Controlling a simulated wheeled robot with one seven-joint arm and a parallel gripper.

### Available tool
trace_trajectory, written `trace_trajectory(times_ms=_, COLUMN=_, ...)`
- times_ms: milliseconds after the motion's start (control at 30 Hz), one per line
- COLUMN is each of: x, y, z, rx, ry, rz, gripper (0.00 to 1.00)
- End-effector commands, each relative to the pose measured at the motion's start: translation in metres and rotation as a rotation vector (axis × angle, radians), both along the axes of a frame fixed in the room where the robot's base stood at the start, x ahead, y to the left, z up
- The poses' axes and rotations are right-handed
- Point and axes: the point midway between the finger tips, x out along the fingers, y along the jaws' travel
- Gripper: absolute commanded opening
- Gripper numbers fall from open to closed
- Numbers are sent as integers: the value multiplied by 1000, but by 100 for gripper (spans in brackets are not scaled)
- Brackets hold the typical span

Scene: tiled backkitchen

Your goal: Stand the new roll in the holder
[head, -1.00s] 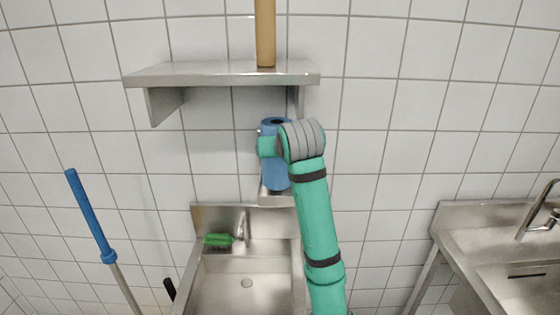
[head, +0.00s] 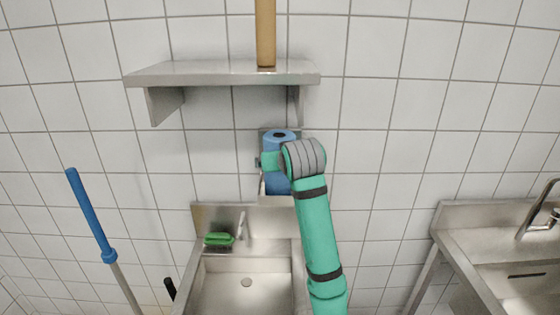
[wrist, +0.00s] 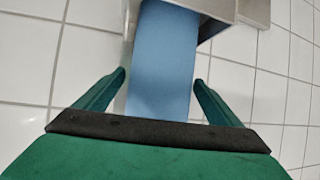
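The new roll is a blue cylinder (head: 280,144) with a dark core hole in its top, standing upright below the shelf. My wrist covers part of the roll's right side in the head view.
A steel shelf (head: 220,70) with a tan cylinder (head: 265,35) on it is above the roll. A sink (head: 245,265) with a green brush (head: 218,239) is below. A blue-handled pole (head: 90,215) stands left; another sink (head: 500,245) is at right.

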Motion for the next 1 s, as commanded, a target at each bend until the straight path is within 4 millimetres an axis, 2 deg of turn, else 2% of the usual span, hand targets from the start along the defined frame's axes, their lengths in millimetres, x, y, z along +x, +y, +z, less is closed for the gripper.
trace_trajectory(times_ms=267, x=-3, y=-1, z=5, rx=0, ry=0, rz=0, gripper=88)
trace_trajectory(times_ms=367, x=-14, y=-3, z=11, rx=0, ry=-2, rz=0, gripper=88)
trace_trajectory(times_ms=800, x=-85, y=-17, z=51, rx=-1, ry=-3, rz=0, gripper=88)
trace_trajectory(times_ms=1000, x=-101, y=-20, z=59, rx=0, ry=0, rz=0, gripper=88)
